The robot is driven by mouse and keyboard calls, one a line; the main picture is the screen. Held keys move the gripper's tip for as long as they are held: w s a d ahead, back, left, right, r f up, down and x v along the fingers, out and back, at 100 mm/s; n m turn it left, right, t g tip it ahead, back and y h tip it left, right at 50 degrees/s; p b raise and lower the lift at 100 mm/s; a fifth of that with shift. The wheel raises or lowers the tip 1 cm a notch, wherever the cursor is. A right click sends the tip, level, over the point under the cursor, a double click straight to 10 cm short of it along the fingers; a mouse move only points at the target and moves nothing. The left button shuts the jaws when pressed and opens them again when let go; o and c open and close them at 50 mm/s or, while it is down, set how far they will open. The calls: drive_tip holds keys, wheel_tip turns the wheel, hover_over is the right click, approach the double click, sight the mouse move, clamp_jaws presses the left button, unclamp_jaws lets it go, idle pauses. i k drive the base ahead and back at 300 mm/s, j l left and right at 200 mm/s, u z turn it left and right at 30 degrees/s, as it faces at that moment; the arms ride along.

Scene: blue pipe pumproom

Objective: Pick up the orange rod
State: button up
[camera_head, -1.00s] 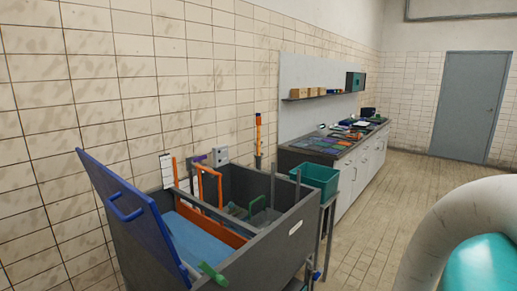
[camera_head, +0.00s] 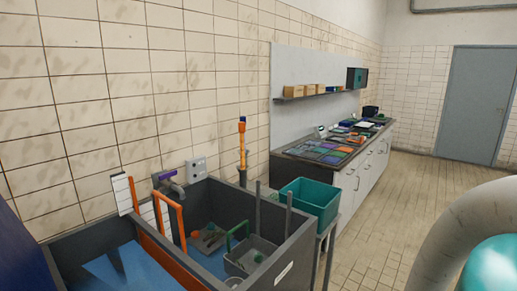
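An upright orange rod-like piece (camera_head: 242,150) with a blue top stands by the tiled wall, behind the dark grey tank (camera_head: 285,247). Its lower end is dark and partly hidden by the tank's rim. A bent orange bar (camera_head: 180,216) rises inside the tank, joined to or just beside a long orange divider (camera_head: 165,255). I cannot tell for certain which orange piece is the rod. My gripper is out of view; only part of my arm shows at the lower right.
Inside the tank are a grey basket (camera_head: 247,262) with a green handle and blue panels. A teal bin (camera_head: 310,201) stands beside the tank. A long counter (camera_head: 350,160) with coloured items runs along the wall.

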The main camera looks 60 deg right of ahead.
sight(241, 124)
drive_tip(key=k+l+z, duration=0.15)
drive_tip(key=l, duration=1.15)
drive_tip(key=l+z, duration=0.15)
drive_tip(key=l, duration=1.2)
drive_tip(key=k+l, duration=0.2)
drive_tip(key=l, duration=0.15)
drive_tip(key=k+l+z, duration=0.1)
drive_tip(key=k+l, duration=0.3)
drive_tip(key=l, duration=0.25)
drive_tip(key=k+l, duration=0.15)
drive_tip(key=l, duration=0.2)
drive_tip(key=k+l+z, duration=0.1)
drive_tip(key=l, duration=0.25)
drive_tip(key=k, duration=0.1)
